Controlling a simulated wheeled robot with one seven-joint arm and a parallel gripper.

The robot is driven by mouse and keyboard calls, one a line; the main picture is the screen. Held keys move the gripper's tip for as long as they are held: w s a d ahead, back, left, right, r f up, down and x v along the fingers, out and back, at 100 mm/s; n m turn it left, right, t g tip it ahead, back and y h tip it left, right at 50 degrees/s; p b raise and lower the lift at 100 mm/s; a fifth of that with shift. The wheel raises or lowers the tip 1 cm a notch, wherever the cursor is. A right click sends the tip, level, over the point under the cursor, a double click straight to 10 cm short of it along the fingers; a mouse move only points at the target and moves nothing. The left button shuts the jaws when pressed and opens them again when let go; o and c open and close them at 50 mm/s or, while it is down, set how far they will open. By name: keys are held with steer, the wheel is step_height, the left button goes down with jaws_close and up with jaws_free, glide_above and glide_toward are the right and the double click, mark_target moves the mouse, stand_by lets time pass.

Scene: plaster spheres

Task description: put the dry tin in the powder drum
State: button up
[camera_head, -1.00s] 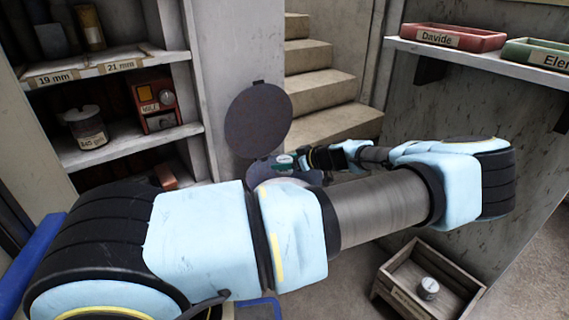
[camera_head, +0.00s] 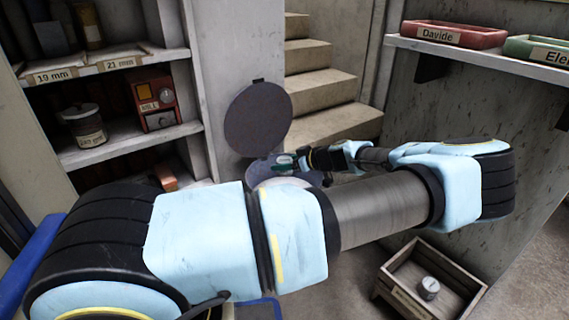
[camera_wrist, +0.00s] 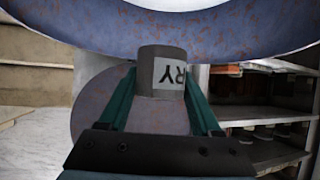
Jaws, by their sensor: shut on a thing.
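My gripper (camera_wrist: 160,88) is shut on the dry tin (camera_wrist: 152,58), a small grey cylinder with a pale label; the letters "RY" show upside down. The powder drum (camera_wrist: 75,22) fills the top of the wrist view, with a rust-flecked blue rim and a white inside. In the head view the gripper (camera_head: 284,162) is over the drum (camera_head: 258,174), partly hidden by my arm. The drum's round dark lid (camera_head: 258,118) stands open behind it. Whether the tin is inside the rim is unclear.
Shelves at the left hold a lidded jar (camera_head: 84,125) and a red mill box (camera_head: 154,100). A wall shelf at the right holds a red tray (camera_head: 455,34) and a green tray (camera_head: 540,50). A wooden crate (camera_head: 400,293) with a small tin stands on the floor. Stairs rise behind.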

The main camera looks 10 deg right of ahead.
steer(key=shift+f+b, duration=2.7)
steer(key=shift+f, duration=0.95)
steer(key=o, duration=1.5)
steer(key=shift+r, duration=0.1)
steer(key=shift+r+p, duration=1.05)
steer(key=shift+r, duration=0.9)
